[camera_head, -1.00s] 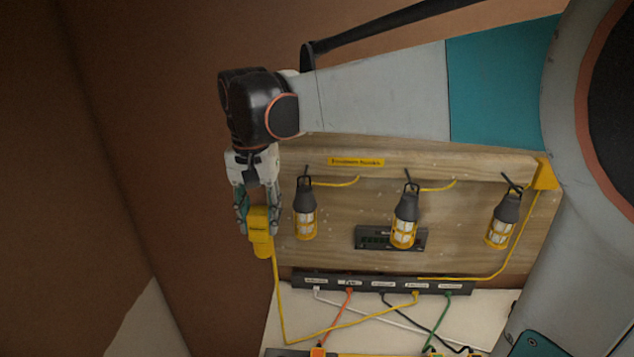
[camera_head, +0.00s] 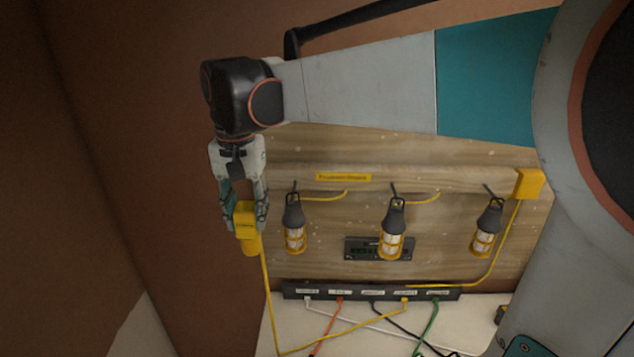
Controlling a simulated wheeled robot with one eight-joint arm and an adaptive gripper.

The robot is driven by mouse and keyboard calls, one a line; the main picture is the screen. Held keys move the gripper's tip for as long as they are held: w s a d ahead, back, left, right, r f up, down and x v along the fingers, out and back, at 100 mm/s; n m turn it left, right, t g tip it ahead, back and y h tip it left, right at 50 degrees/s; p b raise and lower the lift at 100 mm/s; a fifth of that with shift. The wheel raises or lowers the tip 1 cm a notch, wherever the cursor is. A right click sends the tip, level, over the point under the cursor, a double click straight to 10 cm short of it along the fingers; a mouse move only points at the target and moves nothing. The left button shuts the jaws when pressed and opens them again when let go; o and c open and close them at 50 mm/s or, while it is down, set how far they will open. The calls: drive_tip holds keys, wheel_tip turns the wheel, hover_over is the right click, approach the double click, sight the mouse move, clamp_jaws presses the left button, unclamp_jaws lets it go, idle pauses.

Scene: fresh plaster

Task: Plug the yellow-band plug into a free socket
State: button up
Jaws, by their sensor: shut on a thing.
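My gripper (camera_head: 245,208) is shut on a yellow plug (camera_head: 248,240), left of the wooden board and above the pale surface. The plug hangs below the fingers; its label is too small to read, and no separate band can be made out. A yellow cord (camera_head: 267,300) runs down from it to the surface, then right and up to a dark strip (camera_head: 372,292) along the board's bottom. The strip has several white labels and coloured cords. I cannot make out a free socket.
Three caged lamps (camera_head: 295,232) hang on the wooden board (camera_head: 335,222). A dark panel (camera_head: 360,250) sits behind the middle lamp. A yellow box (camera_head: 528,184) is at the board's upper right. Cords cross the pale surface (camera_head: 300,335). Brown wall fills the left.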

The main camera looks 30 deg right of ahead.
wheel_tip(320, 180, up, 43)
drive_tip(key=p, duration=0.9)
idle(4.2)
idle(1.1)
